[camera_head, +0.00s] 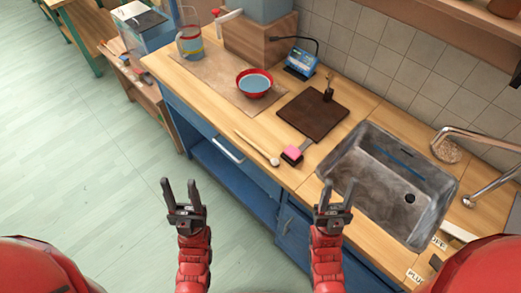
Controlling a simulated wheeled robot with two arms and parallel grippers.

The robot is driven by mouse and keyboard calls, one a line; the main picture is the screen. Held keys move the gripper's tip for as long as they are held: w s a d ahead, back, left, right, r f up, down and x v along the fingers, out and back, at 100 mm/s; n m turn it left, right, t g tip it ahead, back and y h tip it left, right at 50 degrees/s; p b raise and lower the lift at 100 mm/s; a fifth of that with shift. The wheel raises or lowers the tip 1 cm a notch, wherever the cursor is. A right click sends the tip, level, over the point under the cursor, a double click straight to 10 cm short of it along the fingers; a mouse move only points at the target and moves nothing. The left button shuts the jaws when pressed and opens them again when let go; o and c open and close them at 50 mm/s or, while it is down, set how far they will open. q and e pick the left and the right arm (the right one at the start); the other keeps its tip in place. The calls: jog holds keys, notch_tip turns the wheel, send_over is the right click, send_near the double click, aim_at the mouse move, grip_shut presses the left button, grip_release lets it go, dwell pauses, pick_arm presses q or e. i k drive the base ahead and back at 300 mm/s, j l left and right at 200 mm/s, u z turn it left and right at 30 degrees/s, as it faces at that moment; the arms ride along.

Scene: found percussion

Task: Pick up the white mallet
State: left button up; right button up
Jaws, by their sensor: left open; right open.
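The white mallet (274,161) lies on the wooden counter near its front edge. It has a round white head at the right end and a thin, light wooden stick (252,145) running up and left. My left gripper (181,187) is open and empty, pointing up in the picture, over the floor in front of the counter, left of and below the mallet. My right gripper (336,187) is open and empty, right of and below the mallet, in front of the sink's near side. Neither gripper touches the mallet.
A pink-topped black block (292,154) sits just right of the mallet head. Behind are a dark board (312,115), a red bowl (254,83) with blue contents and a glass jug (189,43). A metal sink (370,208) lies right. A drawer handle (229,151) juts from the front.

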aim_at(275, 162)
jog(key=i+j+z, duration=0.1)
jog(key=j+z, duration=0.35)
jog(key=j, duration=0.4)
jog(key=j+z, duration=0.45)
jog(key=j, duration=0.35)
